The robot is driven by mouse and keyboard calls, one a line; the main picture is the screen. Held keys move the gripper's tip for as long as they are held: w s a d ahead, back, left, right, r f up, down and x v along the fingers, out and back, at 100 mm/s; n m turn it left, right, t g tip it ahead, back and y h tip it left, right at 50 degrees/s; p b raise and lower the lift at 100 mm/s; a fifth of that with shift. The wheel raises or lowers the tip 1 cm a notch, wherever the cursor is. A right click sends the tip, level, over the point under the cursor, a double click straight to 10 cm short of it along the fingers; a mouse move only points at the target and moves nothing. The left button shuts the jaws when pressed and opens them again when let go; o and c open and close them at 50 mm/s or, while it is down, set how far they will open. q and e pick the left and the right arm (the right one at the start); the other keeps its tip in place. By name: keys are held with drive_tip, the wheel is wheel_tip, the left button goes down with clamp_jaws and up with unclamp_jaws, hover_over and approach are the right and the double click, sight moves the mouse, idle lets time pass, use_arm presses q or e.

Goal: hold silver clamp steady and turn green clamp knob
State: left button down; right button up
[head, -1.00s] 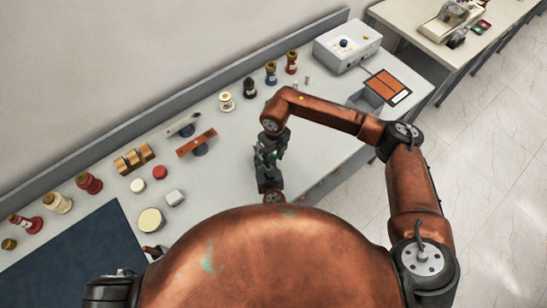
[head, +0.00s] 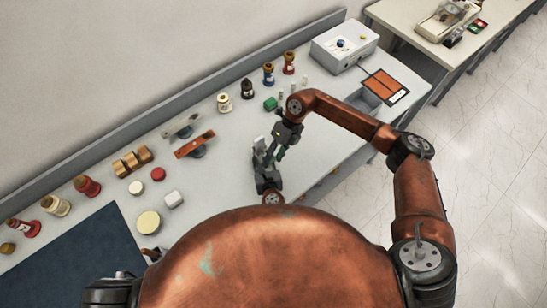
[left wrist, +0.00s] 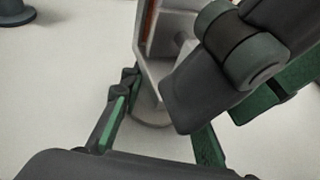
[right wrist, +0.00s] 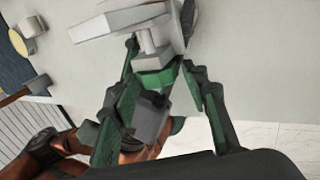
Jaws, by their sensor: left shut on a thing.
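My left gripper (head: 268,165) is low over the front of the bench, shut on the pale silver clamp (left wrist: 150,70). In the left wrist view its green-padded fingers (left wrist: 158,125) flank the clamp's lower part. My right gripper (head: 281,139) reaches in from the right, close beside the left one. In the right wrist view its fingers (right wrist: 165,85) are spread apart, with the silver clamp (right wrist: 148,38) beyond them. A green part lies between the fingers; I cannot tell if it is a knob or a finger pad.
Several spools and posts line the back of the bench. A grey box (head: 344,45) and an orange panel (head: 386,86) are at the right. Bare bench surrounds the grippers.

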drive_tip(key=shift+o, duration=0.9)
drive_tip(key=shift+r, duration=0.1)
drive_tip(key=v, duration=1.2)
use_arm(q)
drive_tip(key=c, duration=1.4)
unclamp_jaws()
